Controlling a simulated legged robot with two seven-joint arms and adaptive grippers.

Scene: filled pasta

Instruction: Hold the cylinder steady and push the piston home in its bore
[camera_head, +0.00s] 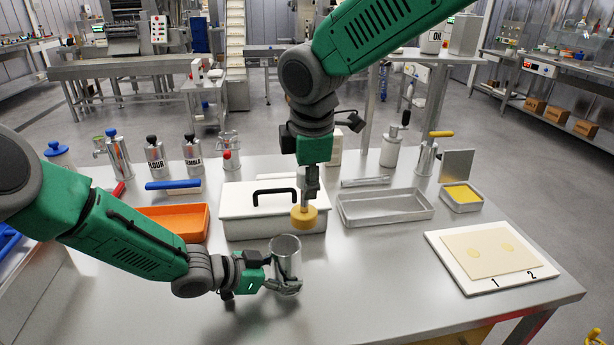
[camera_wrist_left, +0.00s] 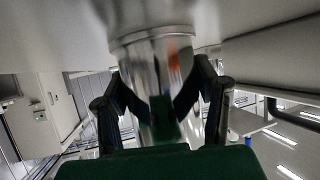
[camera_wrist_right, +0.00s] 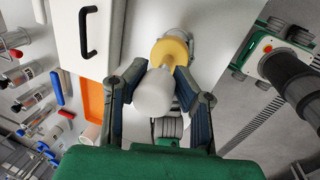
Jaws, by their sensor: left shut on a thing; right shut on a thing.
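The metal cylinder (camera_head: 286,262) stands upright on the steel table at the front centre. My left gripper (camera_head: 270,273) is shut on it from the left; in the left wrist view the fingers sit on either side of the shiny cylinder (camera_wrist_left: 155,65). My right gripper (camera_head: 311,190) points down and is shut on the piston's rod. The piston's yellow disc (camera_head: 304,217) hangs above and slightly right of the cylinder's open top, apart from it. In the right wrist view the pale handle (camera_wrist_right: 154,93) is between the fingers, with the yellow disc (camera_wrist_right: 171,52) beyond.
A white box with a black handle (camera_head: 272,209) stands just behind the cylinder. An orange tray (camera_head: 175,222) is behind my left arm. An empty metal tray (camera_head: 385,207) and a white board with a dough sheet (camera_head: 490,252) are to the right. The front centre-right table is clear.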

